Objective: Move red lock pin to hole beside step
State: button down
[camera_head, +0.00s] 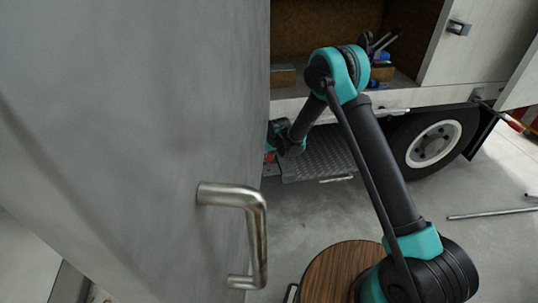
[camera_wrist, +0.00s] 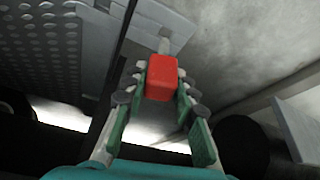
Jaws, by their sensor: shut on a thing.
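The red lock pin (camera_wrist: 161,78) is between the fingers of my gripper (camera_wrist: 160,88) in the wrist view. My gripper is shut on its red block end. A grey shaft shows beyond the block and meets a grey metal bracket; whether it sits in a hole there I cannot tell. The step (camera_wrist: 45,60) is a grey dimpled plate left of the pin in the wrist view. In the head view the step (camera_head: 320,158) hangs below the truck body, and the grey door hides most of my gripper.
A large grey door with a metal handle (camera_head: 250,225) fills the left of the head view. A truck wheel (camera_head: 433,143) stands right of the step. A round wooden top (camera_head: 340,272) is in front. A metal bar (camera_head: 492,213) lies on the floor at right.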

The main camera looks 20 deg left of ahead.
aim_at(270, 162)
jog(key=shift+f, duration=2.85)
jog(key=shift+f, duration=0.15)
jog(key=c, duration=1.1)
grip_release()
jog(key=shift+c, duration=0.2)
jog(key=v, duration=1.2)
